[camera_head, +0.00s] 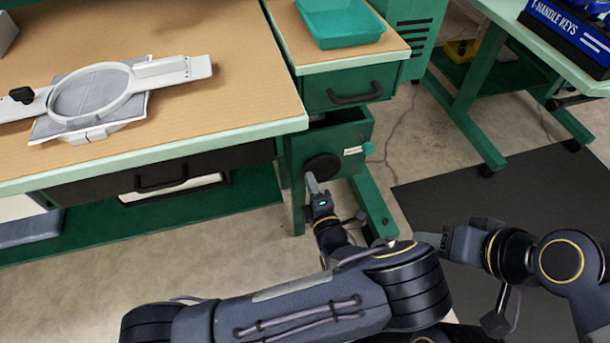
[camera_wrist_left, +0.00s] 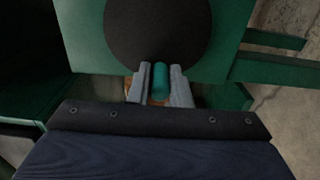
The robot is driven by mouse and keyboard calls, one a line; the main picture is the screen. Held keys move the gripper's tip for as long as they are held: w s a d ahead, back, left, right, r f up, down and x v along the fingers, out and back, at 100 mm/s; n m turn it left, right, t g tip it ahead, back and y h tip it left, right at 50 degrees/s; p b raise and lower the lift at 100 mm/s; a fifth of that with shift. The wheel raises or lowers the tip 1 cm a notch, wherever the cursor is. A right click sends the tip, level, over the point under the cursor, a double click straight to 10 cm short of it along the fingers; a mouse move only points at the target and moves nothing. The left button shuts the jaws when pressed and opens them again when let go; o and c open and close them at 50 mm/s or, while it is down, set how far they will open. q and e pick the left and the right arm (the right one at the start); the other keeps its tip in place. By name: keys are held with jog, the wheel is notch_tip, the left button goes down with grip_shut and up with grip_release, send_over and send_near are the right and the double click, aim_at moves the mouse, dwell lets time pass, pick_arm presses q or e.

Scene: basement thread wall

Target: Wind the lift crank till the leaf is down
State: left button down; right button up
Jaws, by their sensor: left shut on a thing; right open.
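A dark round crank disc (camera_head: 322,166) is on the front of a green box under the wooden bench. In the left wrist view the disc (camera_wrist_left: 158,28) is close ahead, with a teal crank handle (camera_wrist_left: 160,82) in front of it. My left gripper (camera_head: 312,184) is shut on this handle, one finger on each side. In the head view the handle is hidden by the gripper. My right gripper (camera_head: 432,240) is open and empty, low on the right above the floor. Which board is the leaf, I cannot tell.
A teal knob (camera_head: 369,148) and a white label (camera_head: 353,150) are right of the disc. Above are a drawer (camera_head: 352,90) and a teal tray (camera_head: 340,22). An embroidery hoop (camera_head: 92,92) lies on the bench. A dark mat (camera_head: 510,205) covers the floor at right.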

aim_at(328, 178)
pick_arm(q)
jog(key=f, duration=0.1)
jog(key=d+f, duration=0.1)
jog(key=d+f+b, duration=0.1)
jog(key=shift+w+f, duration=0.1)
jog(key=shift+w, duration=0.2)
jog(key=d, duration=0.1)
jog(key=w+d, duration=0.1)
jog(key=shift+d+f+b, duration=0.1)
jog(key=shift+d+b, duration=0.25)
jog(key=shift+b, duration=0.05)
jog(key=shift+w+d+r, duration=0.2)
jog(key=shift+d, duration=0.3)
jog(key=c, duration=1.4)
grip_release()
jog(key=shift+o, duration=0.4)
jog(key=shift+a, duration=0.1)
jog(key=shift+a, duration=0.1)
